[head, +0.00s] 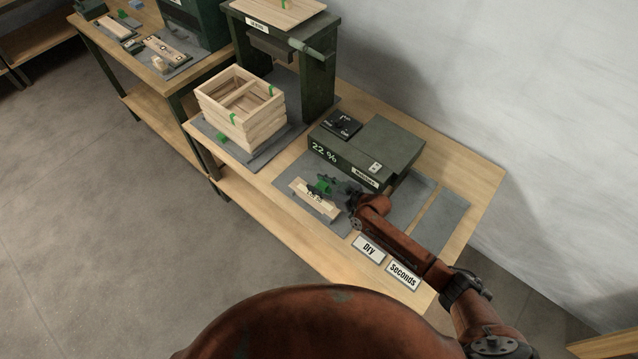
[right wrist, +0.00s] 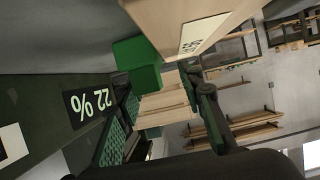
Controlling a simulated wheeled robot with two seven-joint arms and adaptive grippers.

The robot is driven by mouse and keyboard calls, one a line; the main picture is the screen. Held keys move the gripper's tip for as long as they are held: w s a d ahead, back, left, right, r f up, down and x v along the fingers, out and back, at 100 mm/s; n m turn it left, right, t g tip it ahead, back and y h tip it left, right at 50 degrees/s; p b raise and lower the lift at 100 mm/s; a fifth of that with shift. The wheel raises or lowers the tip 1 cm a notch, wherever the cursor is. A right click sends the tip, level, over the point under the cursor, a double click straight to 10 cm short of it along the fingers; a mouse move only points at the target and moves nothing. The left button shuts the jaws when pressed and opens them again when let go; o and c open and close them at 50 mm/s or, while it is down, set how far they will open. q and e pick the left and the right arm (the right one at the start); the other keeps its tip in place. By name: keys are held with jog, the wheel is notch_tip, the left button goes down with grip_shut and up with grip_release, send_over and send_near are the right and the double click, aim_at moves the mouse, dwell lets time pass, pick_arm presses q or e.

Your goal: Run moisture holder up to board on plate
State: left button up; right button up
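The wooden board (head: 316,207) lies on the grey plate (head: 283,183) in front of the moisture meter (head: 372,147). A small green holder (head: 324,185) sits at the board's far side. My right gripper (head: 330,185) is low over the plate, its dark fingers by the green holder. In the right wrist view the holder is a green block (right wrist: 137,62) beside the board (right wrist: 180,14), just past my fingertips. My fingers (right wrist: 155,85) are spread apart; I see no clear grip on the block. My left gripper is not in view.
The meter reads 22 %. Signs for Dry (head: 369,248) and Seconds (head: 404,274) lie near the front edge under my right arm. A slatted crate (head: 258,128) stands left of the meter, a green press (head: 322,75) behind it. A bare grey mat (head: 442,218) lies at right.

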jog(key=shift+d+r, duration=0.1)
jog(key=shift+d, duration=0.05)
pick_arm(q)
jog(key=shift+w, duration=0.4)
pick_arm(e)
jog(key=v, duration=1.2)
jog(key=shift+w, duration=0.1)
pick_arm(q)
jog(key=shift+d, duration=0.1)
